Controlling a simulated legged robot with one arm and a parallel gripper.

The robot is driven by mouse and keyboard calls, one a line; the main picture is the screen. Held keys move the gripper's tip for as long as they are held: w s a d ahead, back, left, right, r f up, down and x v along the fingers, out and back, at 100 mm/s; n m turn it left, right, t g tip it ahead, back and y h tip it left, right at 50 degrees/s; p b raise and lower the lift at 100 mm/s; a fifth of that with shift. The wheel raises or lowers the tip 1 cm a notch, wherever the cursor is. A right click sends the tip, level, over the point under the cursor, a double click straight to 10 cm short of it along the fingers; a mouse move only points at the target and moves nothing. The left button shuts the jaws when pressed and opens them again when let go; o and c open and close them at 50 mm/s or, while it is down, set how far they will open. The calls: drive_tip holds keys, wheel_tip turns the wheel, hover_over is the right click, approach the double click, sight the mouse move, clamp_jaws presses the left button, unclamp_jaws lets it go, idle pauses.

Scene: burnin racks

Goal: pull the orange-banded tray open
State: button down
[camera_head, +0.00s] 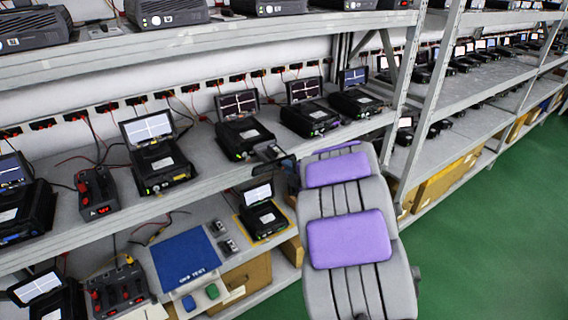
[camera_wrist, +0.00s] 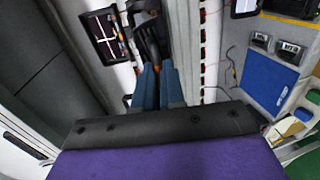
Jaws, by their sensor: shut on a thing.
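My gripper (camera_wrist: 156,68) shows in the wrist view as two blue-grey fingers close together, shut on a narrow dark part (camera_wrist: 150,45). The dark part's far end lies by a black device with a screen (camera_wrist: 106,36). In the head view my gripper (camera_head: 272,154) is at the middle shelf's front edge, just in front of a black device with an open screen (camera_head: 243,135). My grey and purple arm hides part of that area. I cannot make out a clear orange band on the held part, so I cannot tell whether it is the tray.
The middle shelf (camera_head: 205,180) carries several black devices with screens. Below are a blue mat (camera_head: 185,257), a device on a yellow-edged base (camera_head: 262,214) and cardboard boxes (camera_head: 243,279). A rack post (camera_head: 428,95) stands right of my arm. Green floor (camera_head: 490,240) is clear at right.

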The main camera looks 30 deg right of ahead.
drive_tip(key=shift+s, duration=0.25)
drive_tip(key=c, duration=1.2)
unclamp_jaws()
drive_tip(key=shift+c, duration=0.2)
drive_tip(key=v, duration=1.7)
drive_tip(key=shift+b, duration=0.45)
drive_tip(key=shift+d, duration=0.15)
